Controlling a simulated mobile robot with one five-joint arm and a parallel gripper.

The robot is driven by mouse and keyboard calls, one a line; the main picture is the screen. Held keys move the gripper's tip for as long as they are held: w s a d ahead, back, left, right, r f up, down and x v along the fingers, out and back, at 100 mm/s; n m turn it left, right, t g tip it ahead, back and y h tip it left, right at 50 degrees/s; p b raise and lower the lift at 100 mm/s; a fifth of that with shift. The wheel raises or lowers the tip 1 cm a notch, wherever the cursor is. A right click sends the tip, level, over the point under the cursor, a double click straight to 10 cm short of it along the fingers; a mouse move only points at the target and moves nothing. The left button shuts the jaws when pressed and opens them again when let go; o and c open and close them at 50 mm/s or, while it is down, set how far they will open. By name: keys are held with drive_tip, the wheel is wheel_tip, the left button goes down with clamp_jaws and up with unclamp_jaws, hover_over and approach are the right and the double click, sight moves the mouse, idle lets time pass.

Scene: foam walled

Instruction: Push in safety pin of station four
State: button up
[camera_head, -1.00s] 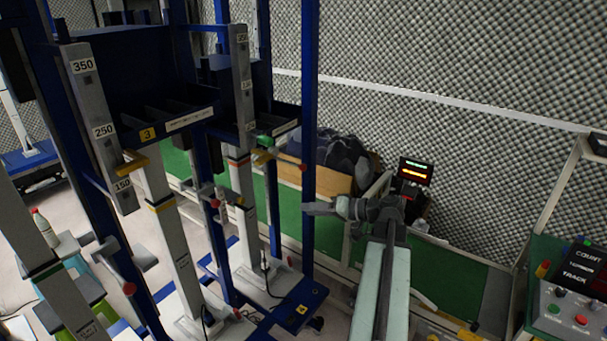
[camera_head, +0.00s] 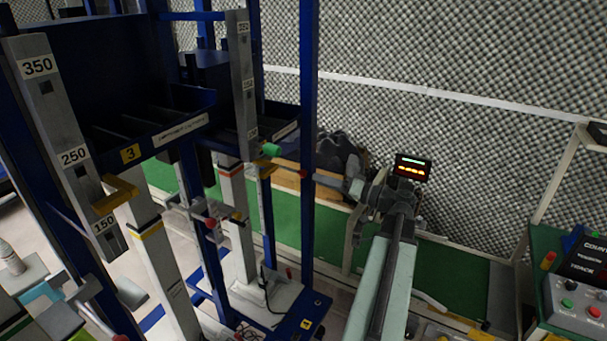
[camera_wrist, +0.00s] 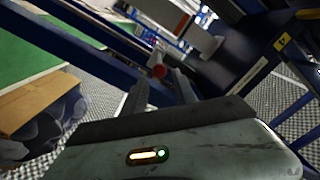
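Station four is the far blue frame, with a yellow "4" plate (camera_head: 305,323) at its foot; a yellow "4" plate (camera_wrist: 281,43) also shows in the wrist view. In the wrist view the red knob (camera_wrist: 159,71) lies between and just beyond the fingertips of my gripper (camera_wrist: 159,83). The fingers are apart and hold nothing; contact is unclear.
A blue upright post (camera_head: 309,110) stands right by the gripper tip. Station three (camera_head: 130,153) stands nearer on the left, with its own red knob (camera_head: 210,223). A control box (camera_head: 578,305) is at the right. A cardboard box (camera_head: 285,178) lies behind.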

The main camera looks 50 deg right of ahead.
sight(306, 176)
drive_tip(key=x, duration=0.7)
drive_tip(key=shift+d, duration=0.15)
clamp_jaws()
drive_tip(key=shift+f, duration=0.1)
idle(1.0)
